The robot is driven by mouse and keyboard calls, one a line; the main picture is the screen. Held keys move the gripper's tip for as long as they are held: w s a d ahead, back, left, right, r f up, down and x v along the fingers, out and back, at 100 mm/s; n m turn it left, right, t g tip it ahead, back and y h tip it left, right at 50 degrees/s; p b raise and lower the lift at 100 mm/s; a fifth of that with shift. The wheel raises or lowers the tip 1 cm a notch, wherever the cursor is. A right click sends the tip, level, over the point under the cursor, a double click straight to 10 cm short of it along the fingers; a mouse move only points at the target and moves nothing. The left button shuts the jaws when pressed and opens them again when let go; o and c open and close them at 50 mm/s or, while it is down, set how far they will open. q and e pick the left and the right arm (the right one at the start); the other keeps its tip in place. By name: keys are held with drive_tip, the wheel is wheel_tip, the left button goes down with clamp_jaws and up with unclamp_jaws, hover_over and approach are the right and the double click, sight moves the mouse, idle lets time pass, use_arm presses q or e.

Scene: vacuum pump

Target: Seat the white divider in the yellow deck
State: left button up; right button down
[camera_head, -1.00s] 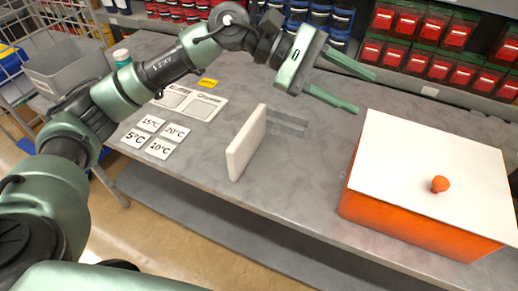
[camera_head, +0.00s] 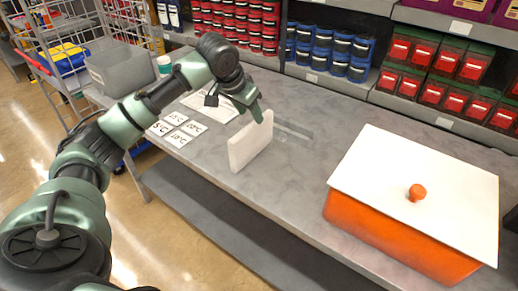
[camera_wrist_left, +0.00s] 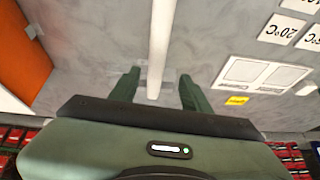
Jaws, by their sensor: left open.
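The white divider (camera_head: 250,145) is a thin slab standing on edge on the grey table. My left gripper (camera_head: 256,113) is just above the divider's top edge in the head view. In the left wrist view my left gripper (camera_wrist_left: 160,76) is open, with the divider (camera_wrist_left: 162,40) seen edge-on and its near end between the two spread fingers. A gap shows on each side of it. No yellow deck can be made out. My right gripper is not in view.
An orange box (camera_head: 395,238) with a white lid (camera_head: 385,165) and orange knob stands to the right. Temperature cards (camera_head: 178,119) lie left of the divider. A flat grey translucent strip (camera_head: 291,131) lies behind it. Shelves of red bins line the back. Table between divider and box is clear.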

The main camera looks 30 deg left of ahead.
sight(255, 131)
use_arm(q)
drive_tip(key=shift+s+d+f+g, duration=0.15)
drive_tip(key=shift+s+f+g, duration=0.3)
drive_tip(key=shift+s, duration=0.3)
drive_tip(key=shift+s+f+n, duration=0.1)
drive_tip(key=shift+f+n, duration=0.2)
drive_tip(key=shift+f, duration=0.05)
drive_tip(key=x, duration=0.2)
drive_tip(key=p+x, duration=0.1)
drive_tip(key=x, duration=0.2)
drive_tip(key=p+x, duration=0.1)
drive_tip(key=x, duration=0.1)
drive_tip(key=shift+w+d, duration=0.15)
drive_tip(key=shift+w, duration=0.25)
drive_tip(key=shift+r, duration=0.1)
clamp_jaws()
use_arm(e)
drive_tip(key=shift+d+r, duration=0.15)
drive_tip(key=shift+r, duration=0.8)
